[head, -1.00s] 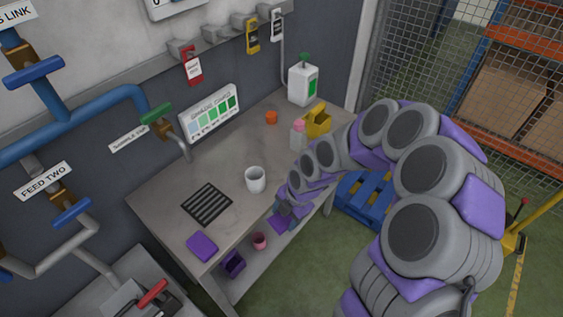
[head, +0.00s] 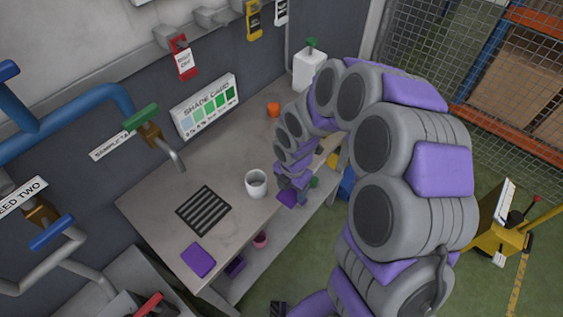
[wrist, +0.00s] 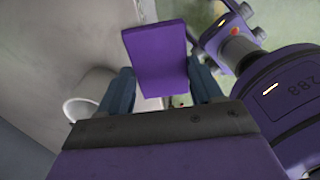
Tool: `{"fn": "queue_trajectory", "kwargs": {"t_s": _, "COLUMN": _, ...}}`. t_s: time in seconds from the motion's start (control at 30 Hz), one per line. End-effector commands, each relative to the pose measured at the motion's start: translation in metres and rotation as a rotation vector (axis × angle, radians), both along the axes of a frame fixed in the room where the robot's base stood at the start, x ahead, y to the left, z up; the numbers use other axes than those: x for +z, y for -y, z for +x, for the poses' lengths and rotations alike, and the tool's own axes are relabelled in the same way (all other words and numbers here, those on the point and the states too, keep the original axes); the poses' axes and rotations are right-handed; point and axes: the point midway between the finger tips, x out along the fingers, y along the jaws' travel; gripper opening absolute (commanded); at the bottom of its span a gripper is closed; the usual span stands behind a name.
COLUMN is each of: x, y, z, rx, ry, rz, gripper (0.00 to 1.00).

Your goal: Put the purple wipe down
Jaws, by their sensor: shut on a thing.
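My gripper (wrist: 160,88) is shut on a flat purple wipe (wrist: 157,50), which sticks out beyond the fingers in the wrist view. In the head view, my gripper (head: 292,184) holds the wipe (head: 287,198) at the front edge of the bench, right of a white cup (head: 256,184). The wipe appears clear of the benchtop, but its exact height is hard to tell. A second flat purple piece (head: 198,260) lies on the bench's near left corner.
The white cup (wrist: 85,108) is close to my gripper's left in the wrist view. A tap (head: 170,150) overhangs the back.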

Motion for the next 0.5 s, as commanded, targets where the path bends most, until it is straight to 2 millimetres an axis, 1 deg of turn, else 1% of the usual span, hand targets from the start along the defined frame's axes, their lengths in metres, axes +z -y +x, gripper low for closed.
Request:
{"fn": "queue_trajectory", "kwargs": {"t_s": 0.03, "x": -0.002, "y": -0.003, "z": 0.012, "rx": -0.003, "ry": 0.006, "rz": 0.003, "gripper": 0.40}}
{"fn": "queue_trajectory", "kwargs": {"t_s": 0.3, "x": -0.006, "y": -0.012, "z": 0.058, "rx": -0.003, "ry": 0.004, "rz": 0.003, "gripper": 0.40}}
{"fn": "queue_trajectory", "kwargs": {"t_s": 0.5, "x": -0.010, "y": -0.023, "z": 0.087, "rx": -0.003, "ry": 0.001, "rz": 0.001, "gripper": 0.40}}
